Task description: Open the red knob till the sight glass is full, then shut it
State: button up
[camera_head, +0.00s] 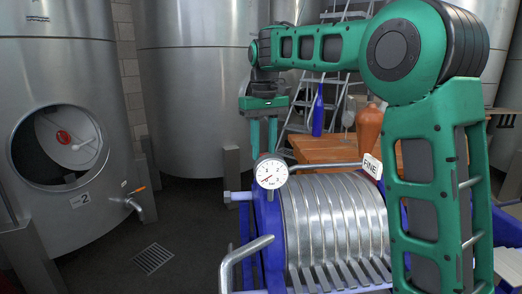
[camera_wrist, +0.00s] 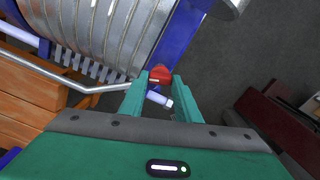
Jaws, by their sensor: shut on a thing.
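The red knob (camera_wrist: 160,74) shows in the wrist view between the tips of my gripper (camera_wrist: 160,83), beside the blue end frame of the plate filter. My gripper is shut on it. A short pale cylinder (camera_wrist: 158,98) lies close to the knob; I cannot tell whether it is the sight glass. In the head view my gripper (camera_head: 264,148) points down behind the round dial gauge (camera_head: 271,172), and its tips are hidden. The knob is hidden there too. I cannot make out the sight glass or its level in either view.
The plate filter (camera_head: 335,225) has a bent metal pipe (camera_head: 243,255) in front and a sign reading FINE (camera_head: 371,166). A wooden table (camera_head: 325,148) behind bears a blue bottle (camera_head: 318,112) and an orange-brown vessel (camera_head: 369,128). Steel tanks (camera_head: 195,75) stand around.

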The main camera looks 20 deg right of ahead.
jog(key=shift+w+r+m, duration=0.1)
jog(key=shift+m, duration=1.1)
jog(key=o, duration=1)
jog(key=shift+o, duration=0.2)
notch_tip(320, 180, up, 11)
jog(key=shift+f, duration=0.2)
jog(key=shift+d, duration=0.15)
